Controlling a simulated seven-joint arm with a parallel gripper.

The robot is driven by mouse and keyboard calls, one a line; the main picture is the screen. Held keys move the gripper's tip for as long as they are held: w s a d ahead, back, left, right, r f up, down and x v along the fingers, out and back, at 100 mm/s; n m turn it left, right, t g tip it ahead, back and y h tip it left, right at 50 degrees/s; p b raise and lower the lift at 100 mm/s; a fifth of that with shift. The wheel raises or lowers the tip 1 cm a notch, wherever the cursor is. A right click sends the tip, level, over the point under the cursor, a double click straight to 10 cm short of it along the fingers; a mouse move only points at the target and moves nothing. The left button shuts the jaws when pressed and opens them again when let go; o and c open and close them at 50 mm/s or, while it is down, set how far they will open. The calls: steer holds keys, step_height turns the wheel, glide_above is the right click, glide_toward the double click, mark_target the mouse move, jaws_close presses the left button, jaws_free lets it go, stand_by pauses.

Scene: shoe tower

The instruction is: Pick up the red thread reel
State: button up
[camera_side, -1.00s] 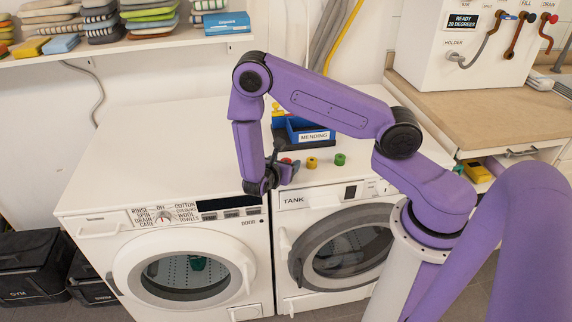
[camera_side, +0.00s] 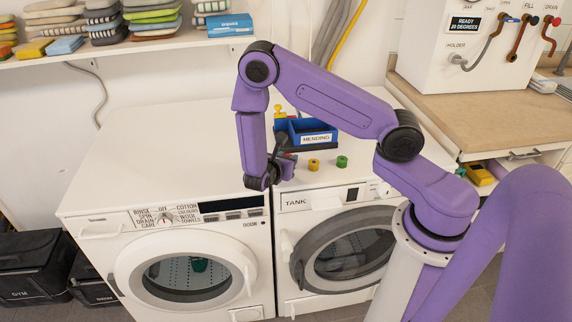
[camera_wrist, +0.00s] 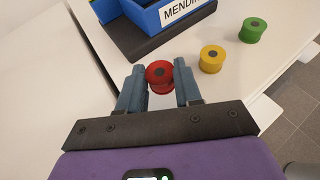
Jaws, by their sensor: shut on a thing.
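The red thread reel (camera_wrist: 159,75) is between the two fingers of my gripper (camera_wrist: 160,88) in the wrist view, with a finger against each side. My gripper is shut on it. In the side view my gripper (camera_side: 285,168) is low over the white machine tops, near the seam between the two machines. The red reel is mostly hidden there behind the fingers. I cannot tell from these views how far the reel is above the surface.
A yellow reel (camera_side: 313,164) and a green reel (camera_side: 342,161) stand to the right of my gripper. A blue bin labelled MENDING (camera_side: 315,138) on a dark base stands just behind. The left machine top (camera_side: 160,150) is clear.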

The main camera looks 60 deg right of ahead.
steer(key=shift+s+a+r, duration=1.45)
steer(key=shift+s+r, duration=3.9)
steer(key=shift+s, duration=1.35)
steer(key=w+a+n+t+y, duration=0.3)
steer(key=w+n+t, duration=0.15)
steer(key=w, duration=0.25)
steer(key=w+a+n+t+y, duration=0.3)
steer(key=w+n+t, duration=0.1)
steer(key=w+n, duration=0.15)
step_height(320, 180, up, 4)
steer(key=w+d+m+g+h, duration=0.2)
steer(key=d+m, duration=0.1)
steer(key=d, duration=1)
steer(key=w+d+m+g+h, duration=0.2)
steer(key=w+d+m+g, duration=0.15)
steer(key=d, duration=1.05)
steer(key=s+d+m+g+h, duration=0.1)
steer(key=s+d+m+g, duration=0.1)
steer(key=s+d, duration=0.5)
steer(key=s+d+m+g+h, duration=0.15)
steer(key=s+d, duration=0.25)
steer(key=d, duration=0.8)
steer(key=shift+m, duration=0.3)
steer(key=shift+w+f, duration=0.15)
steer(key=shift+f, duration=4.05)
steer(key=shift+w+f, duration=0.1)
steer(key=shift+f, duration=4.05)
